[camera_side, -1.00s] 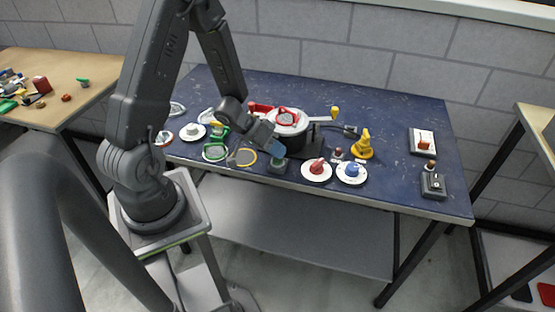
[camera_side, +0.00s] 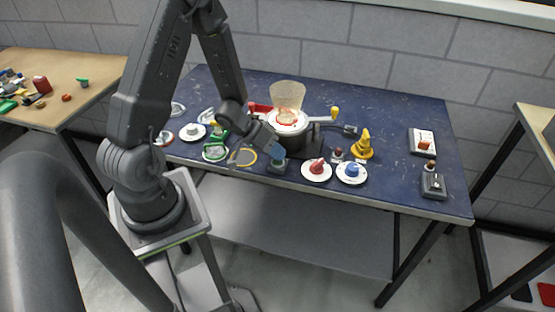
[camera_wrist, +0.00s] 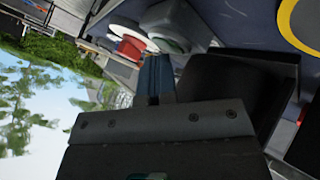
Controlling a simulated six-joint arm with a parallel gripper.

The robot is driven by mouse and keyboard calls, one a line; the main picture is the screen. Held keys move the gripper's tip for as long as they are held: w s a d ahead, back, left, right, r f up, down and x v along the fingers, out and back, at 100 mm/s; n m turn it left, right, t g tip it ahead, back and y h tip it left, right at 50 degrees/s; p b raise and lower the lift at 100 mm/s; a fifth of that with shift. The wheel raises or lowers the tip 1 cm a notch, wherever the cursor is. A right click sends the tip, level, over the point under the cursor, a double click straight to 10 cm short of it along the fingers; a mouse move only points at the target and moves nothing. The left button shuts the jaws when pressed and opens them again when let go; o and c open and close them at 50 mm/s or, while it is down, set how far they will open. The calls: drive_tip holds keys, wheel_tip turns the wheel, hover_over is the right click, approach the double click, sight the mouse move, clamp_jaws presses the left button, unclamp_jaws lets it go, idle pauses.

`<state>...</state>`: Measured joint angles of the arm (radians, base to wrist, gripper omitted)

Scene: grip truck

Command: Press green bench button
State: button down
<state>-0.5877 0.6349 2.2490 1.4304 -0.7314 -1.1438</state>
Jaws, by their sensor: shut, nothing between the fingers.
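A small dark box with a greenish button top (camera_side: 278,166) sits at the front edge of the blue bench (camera_side: 395,110). My gripper (camera_side: 275,151) is shut and empty, its bluish fingertips pointing down at the top of this box. In the side view the tips overlap the button, and I cannot tell whether they touch it. In the wrist view the shut fingers (camera_wrist: 156,76) show end-on beside a grey-green rounded thing (camera_wrist: 172,22), which seems to be the button box. The fingers partly cover it.
A red knob (camera_side: 317,167) and a blue knob (camera_side: 351,170) on white discs stand right of the box. The bench's back right is clear.

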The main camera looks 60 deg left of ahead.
drive_tip(key=shift+r, duration=0.5)
drive_tip(key=shift+r, duration=2.9)
drive_tip(key=shift+r, duration=0.1)
